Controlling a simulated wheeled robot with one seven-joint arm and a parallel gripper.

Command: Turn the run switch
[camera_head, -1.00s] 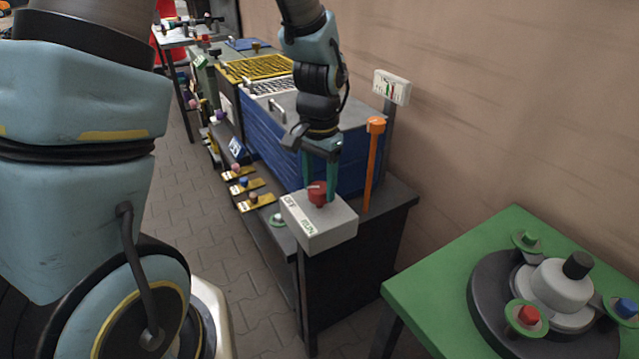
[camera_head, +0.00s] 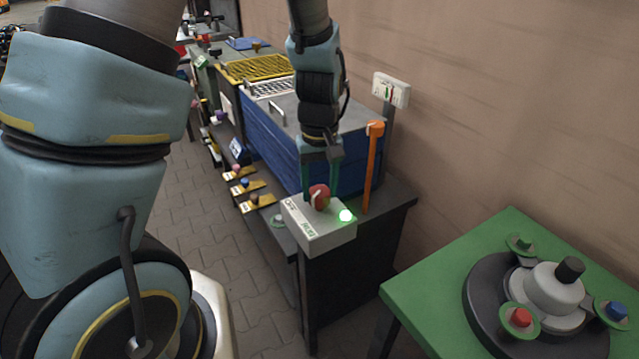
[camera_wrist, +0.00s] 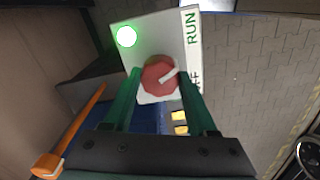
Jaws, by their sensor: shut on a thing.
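The run switch is a red knob (camera_head: 319,197) on a light grey box (camera_head: 322,236) at the near corner of the dark bench. In the wrist view the red knob (camera_wrist: 160,76) carries a pale pointer line slanting toward the RUN side, and the labels RUN and OFF run along the box edge. A green lamp (camera_head: 346,215) on the box is lit; it also shows in the wrist view (camera_wrist: 126,36). My gripper (camera_head: 320,188) points down with its green fingers on either side of the knob, shut on it.
A blue tank (camera_head: 280,140) is behind my gripper. A green table (camera_head: 430,290) with a dark turntable stands at the right.

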